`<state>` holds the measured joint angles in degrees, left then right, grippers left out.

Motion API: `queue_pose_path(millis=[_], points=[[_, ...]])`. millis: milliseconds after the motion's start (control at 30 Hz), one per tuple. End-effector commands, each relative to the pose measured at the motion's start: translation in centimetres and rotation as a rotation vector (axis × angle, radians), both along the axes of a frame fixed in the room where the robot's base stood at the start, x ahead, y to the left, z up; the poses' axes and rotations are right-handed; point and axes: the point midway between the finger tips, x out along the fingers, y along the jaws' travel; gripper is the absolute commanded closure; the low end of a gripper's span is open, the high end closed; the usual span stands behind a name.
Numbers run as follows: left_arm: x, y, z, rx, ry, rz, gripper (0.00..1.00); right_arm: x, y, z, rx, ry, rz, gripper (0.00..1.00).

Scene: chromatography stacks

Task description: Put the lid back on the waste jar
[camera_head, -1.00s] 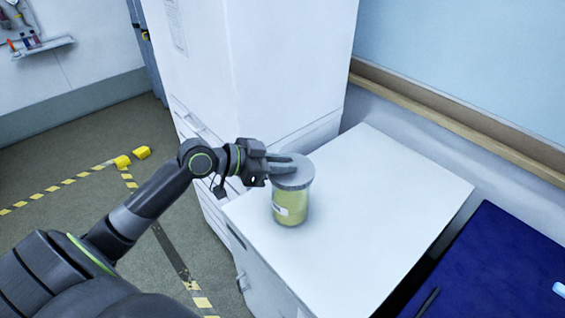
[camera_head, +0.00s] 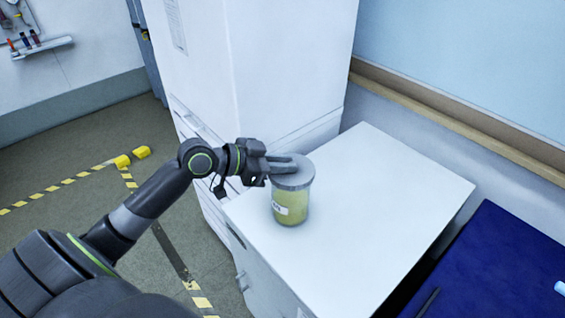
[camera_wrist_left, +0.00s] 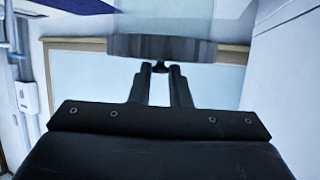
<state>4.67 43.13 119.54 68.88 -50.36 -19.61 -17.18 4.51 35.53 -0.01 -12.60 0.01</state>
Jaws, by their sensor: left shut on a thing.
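The waste jar (camera_head: 293,207) is a clear cylinder with yellow-green contents and a white label, upright on the white cabinet top. The grey round lid (camera_head: 298,181) lies level across its mouth; I see no clear gap between them. My left gripper (camera_head: 284,164) comes in from the left over the lid. In the left wrist view its fingers (camera_wrist_left: 160,71) are shut on the small dark knob under the lid's disc (camera_wrist_left: 160,47), as that view is upside down. The fingers partly hide the lid's top in the head view. My right gripper is not in view.
The white cabinet top (camera_head: 385,205) is clear around the jar. A tall white cabinet (camera_head: 290,70) stands behind it. A dark blue surface (camera_head: 495,265) with a dark thin object (camera_head: 429,301) is at the lower right. A wooden rail (camera_head: 450,115) runs along the wall.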

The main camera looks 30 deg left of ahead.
Motion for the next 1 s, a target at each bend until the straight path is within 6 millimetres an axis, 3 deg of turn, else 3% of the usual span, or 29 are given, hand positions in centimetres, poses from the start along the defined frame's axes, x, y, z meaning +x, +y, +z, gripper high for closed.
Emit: queue_pose_path(millis=[200,233,400,600,767,1000], points=[[0.0,0.0,0.04,0.001,-0.001,0.0,1.0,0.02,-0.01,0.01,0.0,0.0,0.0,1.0],[0.0,0.0,0.04,0.001,-0.001,0.0,0.79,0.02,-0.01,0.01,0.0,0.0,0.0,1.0],[0.01,-0.01,0.03,0.0,0.0,0.0,0.58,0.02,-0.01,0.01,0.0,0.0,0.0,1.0],[0.01,0.0,0.02,0.0,0.0,0.0,0.57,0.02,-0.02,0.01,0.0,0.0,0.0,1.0],[0.0,0.0,0.01,0.0,0.0,0.0,0.36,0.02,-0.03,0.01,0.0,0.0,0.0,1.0],[0.01,0.0,0.02,0.0,0.0,0.0,0.36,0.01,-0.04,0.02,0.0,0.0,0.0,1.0]])
